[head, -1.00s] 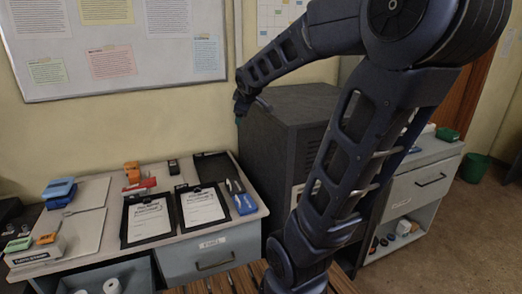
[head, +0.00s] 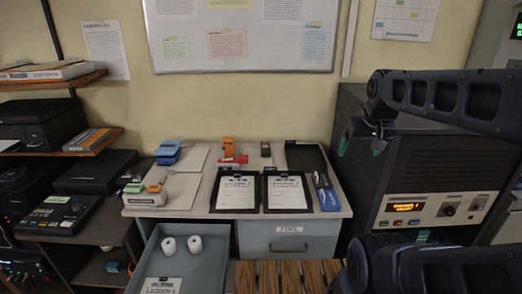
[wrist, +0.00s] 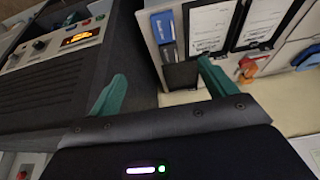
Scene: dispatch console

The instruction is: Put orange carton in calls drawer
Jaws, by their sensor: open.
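An orange block-like item (head: 228,146) stands at the back of the desk, behind the left clipboard; I cannot tell surely if it is the carton. A smaller orange piece (head: 154,188) lies on a white box at the desk's left. A pulled-out drawer (head: 150,262) under the desk's left holds two white rolls and a labelled sheet; I cannot read a name on its front. My gripper (head: 378,143) is up at the right, before the dark console and apart from the desk items. In the wrist view its teal fingers (wrist: 162,88) are spread and empty.
Two clipboards (head: 237,192), a red stapler (head: 235,160), a blue item (head: 328,199) and a black tray (head: 304,157) crowd the desk. The dark console (head: 420,165) stands right; shelves with boxes (head: 45,70) stand left.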

